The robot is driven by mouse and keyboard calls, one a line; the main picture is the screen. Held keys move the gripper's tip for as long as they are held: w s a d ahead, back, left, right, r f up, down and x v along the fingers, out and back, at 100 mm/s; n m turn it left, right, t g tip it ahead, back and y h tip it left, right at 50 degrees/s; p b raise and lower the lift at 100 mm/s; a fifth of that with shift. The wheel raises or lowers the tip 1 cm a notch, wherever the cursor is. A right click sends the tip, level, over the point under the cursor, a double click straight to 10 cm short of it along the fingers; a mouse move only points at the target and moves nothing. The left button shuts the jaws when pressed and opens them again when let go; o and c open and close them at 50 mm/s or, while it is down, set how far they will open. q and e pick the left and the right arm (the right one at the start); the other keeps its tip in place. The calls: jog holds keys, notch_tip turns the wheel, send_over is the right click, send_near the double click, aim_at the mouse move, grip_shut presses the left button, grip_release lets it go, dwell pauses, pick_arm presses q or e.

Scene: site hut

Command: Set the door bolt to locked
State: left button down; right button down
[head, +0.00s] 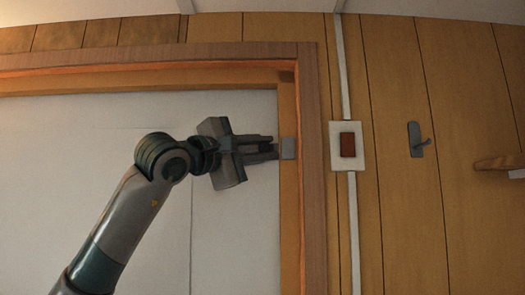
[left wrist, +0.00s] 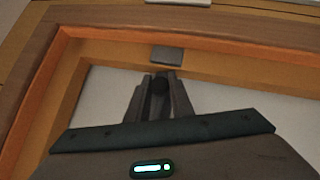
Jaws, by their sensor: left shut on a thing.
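My left gripper (head: 268,149) is at the right edge of the white door (head: 120,130), beside the door frame. Its fingers are shut on the small dark knob of the door bolt (left wrist: 160,85), which shows between the fingertips in the left wrist view. The fingers hide most of the bolt in the head view. A grey keeper plate (head: 288,148) sits on the frame just right of the fingertips; it also shows in the left wrist view (left wrist: 167,55). I cannot tell whether the bolt's end reaches into the keeper. My right gripper is not in view.
A red-brown switch on a white plate (head: 347,146) is on the wood wall right of the frame, with white conduit (head: 353,230) above and below. A grey hook (head: 420,140) and a wooden shelf end (head: 497,162) are farther right. The frame (head: 313,220) stands proud of the door.

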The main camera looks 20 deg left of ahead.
pick_arm(q)
jog(key=shift+s+d+r, duration=0.1)
jog(key=shift+s+r, duration=0.05)
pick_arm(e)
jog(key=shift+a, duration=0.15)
pick_arm(q)
jog(key=c, duration=1.9)
grip_release()
jog(key=o, duration=0.4)
jog(key=shift+d, duration=0.15)
jog(key=shift+c, duration=0.2)
jog(key=shift+d, duration=0.25)
jog(key=shift+a, duration=0.2)
jog(key=shift+s+a+f+b, duration=0.3)
jog(key=shift+s+b, duration=0.05)
jog(key=shift+b, duration=0.05)
jog(key=b+v, duration=0.7)
jog(key=v, duration=0.9)
jog(key=shift+s+d+r+b, duration=0.2)
jog(key=shift+s+r+b, duration=0.05)
jog(key=shift+r+b, duration=0.1)
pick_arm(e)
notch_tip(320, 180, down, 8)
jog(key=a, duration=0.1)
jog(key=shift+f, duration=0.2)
